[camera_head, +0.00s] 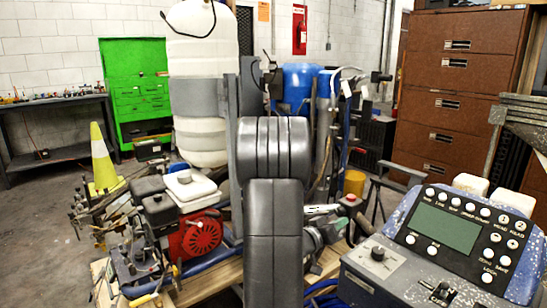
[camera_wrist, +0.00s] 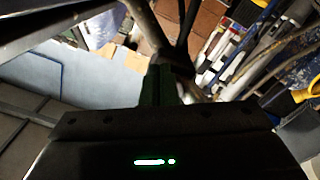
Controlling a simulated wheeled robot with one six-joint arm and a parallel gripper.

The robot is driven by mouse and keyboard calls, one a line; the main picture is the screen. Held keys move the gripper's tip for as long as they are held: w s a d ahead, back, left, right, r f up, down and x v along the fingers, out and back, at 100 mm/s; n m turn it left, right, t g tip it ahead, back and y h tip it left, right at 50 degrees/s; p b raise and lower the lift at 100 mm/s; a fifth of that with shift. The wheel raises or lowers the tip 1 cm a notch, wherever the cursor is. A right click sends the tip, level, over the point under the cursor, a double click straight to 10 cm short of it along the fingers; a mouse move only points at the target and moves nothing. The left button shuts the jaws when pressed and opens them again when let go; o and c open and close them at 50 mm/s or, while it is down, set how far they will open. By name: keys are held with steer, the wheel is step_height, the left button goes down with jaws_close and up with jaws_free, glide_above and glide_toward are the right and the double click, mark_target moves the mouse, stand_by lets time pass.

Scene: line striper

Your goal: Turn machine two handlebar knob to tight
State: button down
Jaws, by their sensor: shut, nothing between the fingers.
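My gripper (camera_wrist: 163,72) shows in the wrist view with its dark fingers together and nothing between them. A brownish-grey bar (camera_wrist: 147,28) runs down to just beyond the fingertips; I cannot tell whether they touch it. In the head view my own grey arm fills the middle and hides my gripper. A line striper with a red engine (camera_head: 196,238) stands left of the arm. A speckled blue control console (camera_head: 410,278) with a screen stands at the right, with a small dark knob (camera_head: 377,253) on its grey box. I cannot tell which knob is machine two's handlebar knob.
A white tank (camera_head: 203,135) and blue drum (camera_head: 298,85) stand behind my arm. Black handle grips (camera_head: 381,76) and hoses crowd the area right of it. Brown drawers (camera_head: 455,95) stand at the back right. A traffic cone (camera_head: 103,160) is at left, near open floor.

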steer(key=shift+w+a+r, duration=0.1)
steer(key=shift+r, duration=0.05)
steer(key=shift+w+a+f+p, duration=0.15)
steer(key=shift+w+f+p, duration=0.1)
steer(key=shift+p, duration=0.35)
steer(key=shift+w+a+f+p, duration=0.15)
steer(key=shift+w+a+p, duration=0.1)
steer(key=shift+p, duration=0.15)
steer(key=shift+w+a, duration=0.15)
steer(key=shift+w, duration=0.1)
stand_by(0.4)
steer(key=shift+f, duration=0.25)
steer(key=v, duration=0.6)
steer(key=shift+f, duration=0.3)
steer(key=shift+s+p, duration=0.1)
steer(key=shift+p, duration=0.35)
